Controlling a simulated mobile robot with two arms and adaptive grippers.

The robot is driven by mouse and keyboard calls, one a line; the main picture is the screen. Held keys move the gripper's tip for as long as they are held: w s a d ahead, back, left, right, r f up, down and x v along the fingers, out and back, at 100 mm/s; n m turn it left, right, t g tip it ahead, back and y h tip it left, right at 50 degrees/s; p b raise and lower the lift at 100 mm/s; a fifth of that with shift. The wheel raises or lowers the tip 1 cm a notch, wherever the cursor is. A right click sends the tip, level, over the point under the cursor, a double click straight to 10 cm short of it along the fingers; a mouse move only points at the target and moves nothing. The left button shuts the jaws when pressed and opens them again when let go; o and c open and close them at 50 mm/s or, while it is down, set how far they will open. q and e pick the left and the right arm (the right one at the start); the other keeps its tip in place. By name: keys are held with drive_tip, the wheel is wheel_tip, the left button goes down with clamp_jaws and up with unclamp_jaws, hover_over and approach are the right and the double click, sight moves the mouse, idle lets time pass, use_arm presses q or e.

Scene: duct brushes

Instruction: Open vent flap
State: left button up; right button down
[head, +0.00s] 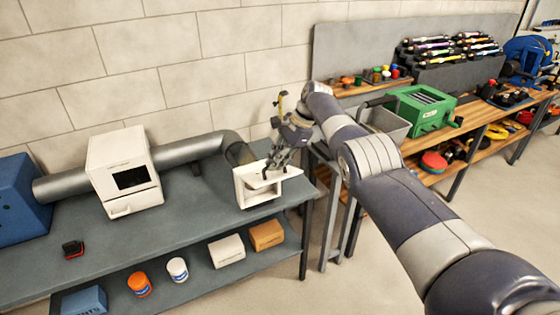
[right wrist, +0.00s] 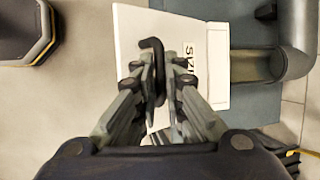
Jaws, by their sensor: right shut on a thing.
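The white vent box (head: 241,191) sits at the right end of the grey bench, at the end of the metal duct. Its white flap (head: 284,174) juts out from the top of the box, and an opening shows beneath it. My right gripper (head: 272,168) reaches down onto the flap. In the right wrist view its fingers (right wrist: 160,80) are closed around the handle. My left gripper is not in view.
The metal duct (head: 190,152) runs left through a white cabinet (head: 115,160) to a blue box (head: 20,195). A small red-black object (head: 73,249) lies on the bench (head: 190,225).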

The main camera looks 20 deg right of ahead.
drive_tip(key=shift+w+a+f, duration=0.1)
drive_tip(key=shift+a+f, duration=0.1)
